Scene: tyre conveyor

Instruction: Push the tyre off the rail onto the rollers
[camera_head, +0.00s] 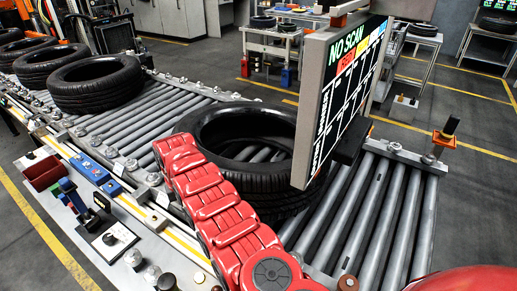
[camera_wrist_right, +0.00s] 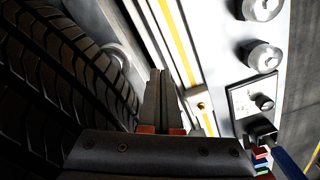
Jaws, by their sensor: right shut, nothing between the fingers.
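A black tyre (camera_head: 268,185) lies on its side over the grey rollers (camera_head: 395,215) in the head view, partly behind the screen and my red arm. Rollers show through its hole. Its near-left edge by the rail is hidden by the arm. In the right wrist view the tyre's tread (camera_wrist_right: 55,75) fills the left side, and the rail (camera_wrist_right: 172,30) with a yellow stripe runs to the right of it. My right gripper (camera_wrist_right: 158,75) is shut and empty, pointing down beside the tread. Contact with the tyre cannot be told. My left gripper is out of view.
Several tyres, such as this one (camera_head: 95,82), sit farther up the conveyor at left. A "NO SCAN" screen (camera_head: 345,85) stands over the tyre's right side. A control strip with a joystick (camera_head: 72,193) and knobs (camera_head: 133,258) lines the near edge. Rollers right of the tyre are clear.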

